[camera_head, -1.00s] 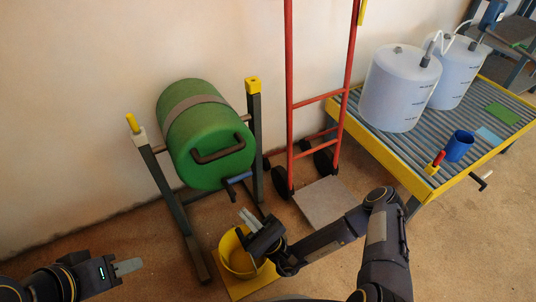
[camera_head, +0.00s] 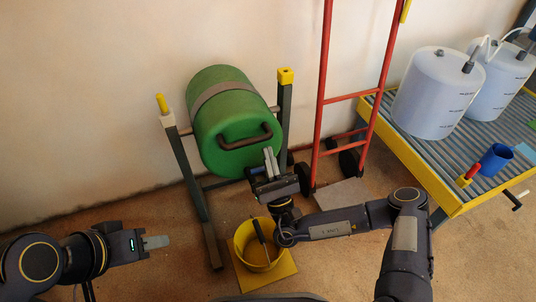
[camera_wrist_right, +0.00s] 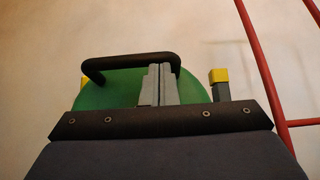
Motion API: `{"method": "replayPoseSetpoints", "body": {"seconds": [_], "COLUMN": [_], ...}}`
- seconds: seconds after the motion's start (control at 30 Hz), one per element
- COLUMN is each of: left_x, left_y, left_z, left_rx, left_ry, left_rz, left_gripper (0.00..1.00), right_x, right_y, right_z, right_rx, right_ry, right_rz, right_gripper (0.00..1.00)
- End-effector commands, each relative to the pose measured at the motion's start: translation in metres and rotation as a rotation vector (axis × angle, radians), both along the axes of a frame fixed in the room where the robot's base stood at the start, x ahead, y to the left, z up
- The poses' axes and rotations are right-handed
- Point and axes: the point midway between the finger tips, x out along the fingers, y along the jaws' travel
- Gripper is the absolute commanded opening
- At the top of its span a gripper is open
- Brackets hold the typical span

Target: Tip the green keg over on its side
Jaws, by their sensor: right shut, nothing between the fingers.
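The green keg (camera_head: 226,112) lies tilted in a dark stand with a grey strap around it. Its end with a dark bar handle (camera_head: 246,141) faces me. My right gripper (camera_head: 270,158) is shut and empty, its fingertips at the right, lower end of the handle. In the right wrist view the shut fingers (camera_wrist_right: 157,84) overlap the handle (camera_wrist_right: 128,61) near its right end, with the green keg (camera_wrist_right: 108,91) behind; I cannot tell whether they touch. My left gripper (camera_head: 156,242) is at the lower left, away from the keg; its fingers look together, but the gap is unclear.
A yellow bucket (camera_head: 243,240) with a dark stick-like thing in it stands on a yellow base below the keg. A red hand truck (camera_head: 321,100) leans at the wall to the right. A yellow-edged roller table (camera_head: 419,175) with white tanks (camera_head: 437,95) is further right.

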Motion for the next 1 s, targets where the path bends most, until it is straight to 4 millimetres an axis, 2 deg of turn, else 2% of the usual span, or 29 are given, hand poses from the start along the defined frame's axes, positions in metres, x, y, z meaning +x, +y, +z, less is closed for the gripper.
{"method": "replayPoseSetpoints", "body": {"seconds": [0.2,0.57,0.67,0.9,1.0], "left_x": [0.0,0.0,0.0,0.0,0.0], "left_y": [0.0,0.0,0.0,0.0,0.0], "left_z": [-0.004,-0.002,0.007,0.043,0.046], "left_rx": [0.0,0.0,0.0,0.0,0.0], "left_ry": [0.0,0.0,0.0,0.0,0.0], "left_rz": [0.0,0.0,0.0,0.0,0.0], "left_gripper": [0.36,0.36,0.36,0.36,0.36], "right_x": [0.008,0.009,0.009,0.013,0.013], "right_y": [0.003,0.003,0.003,0.004,0.004], "right_z": [0.01,0.012,0.017,0.03,0.029], "right_rx": [0.0,-0.002,-0.004,-0.019,-0.023], "right_ry": [-0.001,0.001,0.009,0.056,0.066], "right_rz": [0.001,0.0,-0.001,-0.001,0.0], "right_gripper": [0.0,0.0,0.0,0.0,0.0]}}
